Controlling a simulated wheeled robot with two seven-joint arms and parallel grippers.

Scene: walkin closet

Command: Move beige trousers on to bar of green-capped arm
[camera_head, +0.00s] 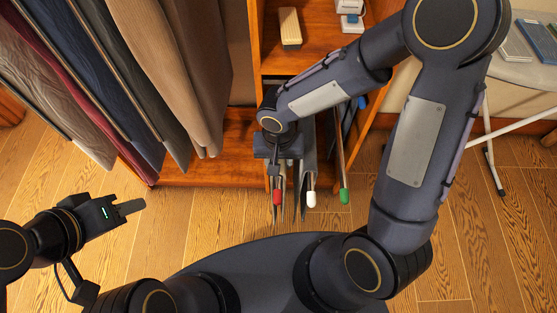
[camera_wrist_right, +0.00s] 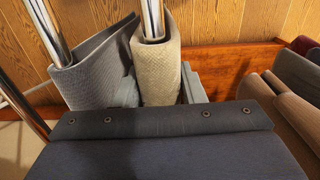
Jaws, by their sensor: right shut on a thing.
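The beige trousers (camera_wrist_right: 157,68) hang folded over a chrome bar in the right wrist view. My right gripper (camera_head: 279,168) is shut on them, one finger on each side of the cloth. In the head view it is over the red-capped arm (camera_head: 277,197), and the trousers there are mostly hidden. Grey trousers (camera_wrist_right: 92,62) hang on the neighbouring bar, which looks to be the white-capped arm (camera_head: 311,198). The green-capped arm (camera_head: 344,195) on the right looks bare. My left gripper (camera_head: 130,207) is low at the left, away from the rack; its opening does not show.
Hanging garments (camera_head: 130,75) fill the upper left. A wooden shelf with a beige box (camera_head: 290,28) stands behind the rack. A white-legged ironing board (camera_head: 525,73) is at the right. The wooden floor (camera_head: 190,210) between my left gripper and the rack is clear.

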